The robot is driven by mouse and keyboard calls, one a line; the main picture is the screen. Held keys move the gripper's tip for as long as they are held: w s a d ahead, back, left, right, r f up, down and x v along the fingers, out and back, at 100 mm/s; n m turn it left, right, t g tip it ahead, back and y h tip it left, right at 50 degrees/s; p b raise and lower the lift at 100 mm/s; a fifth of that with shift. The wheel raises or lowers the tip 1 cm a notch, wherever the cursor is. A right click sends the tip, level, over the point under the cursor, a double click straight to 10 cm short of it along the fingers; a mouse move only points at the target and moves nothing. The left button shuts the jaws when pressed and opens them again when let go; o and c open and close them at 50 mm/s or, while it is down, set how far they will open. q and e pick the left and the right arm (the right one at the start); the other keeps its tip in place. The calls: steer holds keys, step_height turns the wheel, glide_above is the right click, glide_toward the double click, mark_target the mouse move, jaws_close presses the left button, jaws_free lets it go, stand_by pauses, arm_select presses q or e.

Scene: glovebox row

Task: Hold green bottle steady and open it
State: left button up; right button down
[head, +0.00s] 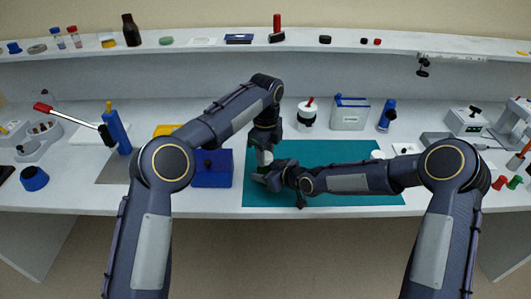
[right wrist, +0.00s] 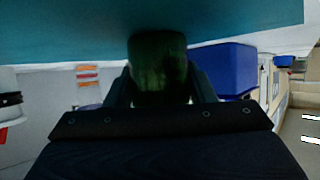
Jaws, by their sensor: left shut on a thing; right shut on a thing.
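The green bottle (right wrist: 158,62) shows dark and close in the right wrist view, between the two fingers of my right gripper (right wrist: 160,92). In the head view my right gripper (head: 266,178) is low over the teal mat, near its left edge, and the bottle's body is mostly hidden there. My left gripper (head: 264,147) points down from above, right over my right gripper. It is shut on a pale piece, seemingly the bottle's cap (head: 264,158). The exact contact is too small to make out.
The teal mat (head: 330,190) is bare to the right, under my right forearm. A blue box (head: 212,170) stands just left of the mat. A white jar (head: 307,116), a clear-fronted box (head: 349,115) and a blue bottle (head: 387,116) stand behind. A shelf (head: 200,50) runs along the back.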

arm_select(q)
steer(key=n, duration=0.3)
steer(key=shift+n, duration=0.4)
steer(key=o, duration=1.1)
